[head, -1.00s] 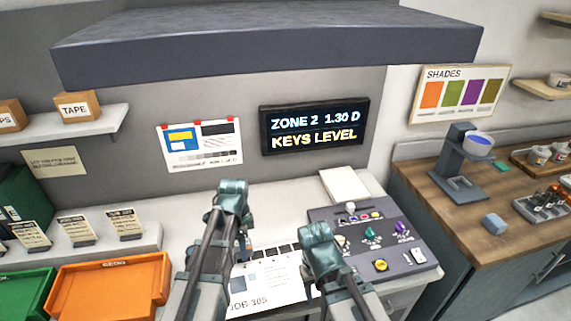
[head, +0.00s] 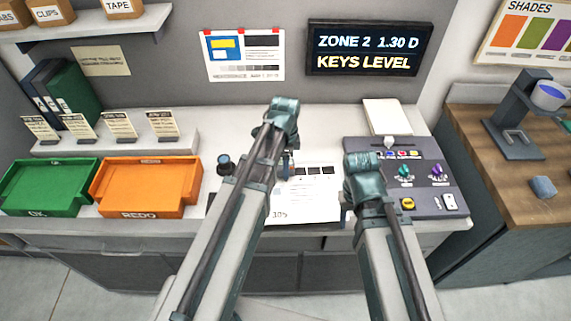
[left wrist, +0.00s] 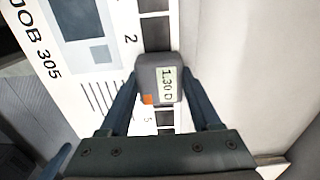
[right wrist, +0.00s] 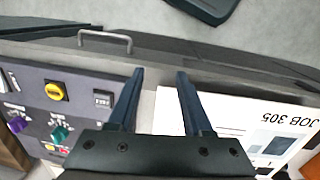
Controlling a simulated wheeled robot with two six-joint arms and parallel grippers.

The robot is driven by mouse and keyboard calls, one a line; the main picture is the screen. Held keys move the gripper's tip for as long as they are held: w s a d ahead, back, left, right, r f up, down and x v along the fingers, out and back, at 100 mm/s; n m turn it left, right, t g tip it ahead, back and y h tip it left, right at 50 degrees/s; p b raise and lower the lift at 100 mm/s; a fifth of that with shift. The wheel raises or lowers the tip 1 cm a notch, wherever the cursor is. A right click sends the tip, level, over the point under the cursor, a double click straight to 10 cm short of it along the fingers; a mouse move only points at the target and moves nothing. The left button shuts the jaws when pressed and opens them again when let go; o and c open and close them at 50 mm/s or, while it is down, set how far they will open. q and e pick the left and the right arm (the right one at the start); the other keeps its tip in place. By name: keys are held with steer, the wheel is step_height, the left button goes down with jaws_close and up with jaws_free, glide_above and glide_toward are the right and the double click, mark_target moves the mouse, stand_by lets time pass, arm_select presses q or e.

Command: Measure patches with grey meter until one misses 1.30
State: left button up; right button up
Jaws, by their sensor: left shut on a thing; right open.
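The grey meter (left wrist: 150,82) has a "1.30 D" label and an orange mark. My left gripper (left wrist: 155,90) is shut on it, over the row of dark patches (left wrist: 156,33) along the edge of the JOB 305 sheet (left wrist: 62,70). A "2" is printed beside the patch above it and a "5" below; I cannot tell whether it touches the paper. In the head view the meter is mostly hidden. The wall display (head: 368,50) reads "ZONE 2 1.30 D" and "KEYS LEVEL". My right gripper (right wrist: 160,75) is open and empty above the counter edge, between console and sheet.
The control console (head: 425,203) with a yellow button (head: 408,203) and knobs is at the right. A green OK tray (head: 48,200) and an orange REDO tray (head: 148,203) are at the left. A small dark round-topped object (head: 225,164) stands right of the REDO tray.

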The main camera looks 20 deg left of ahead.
arm_select(q)
steer(key=shift+f+b, duration=0.3)
steer(key=shift+b, duration=0.05)
stand_by(0.7)
steer(key=shift+r, duration=0.1)
stand_by(0.6)
step_height(320, 180, up, 3)
steer(key=p, duration=0.3)
stand_by(0.4)
stand_by(1.1)
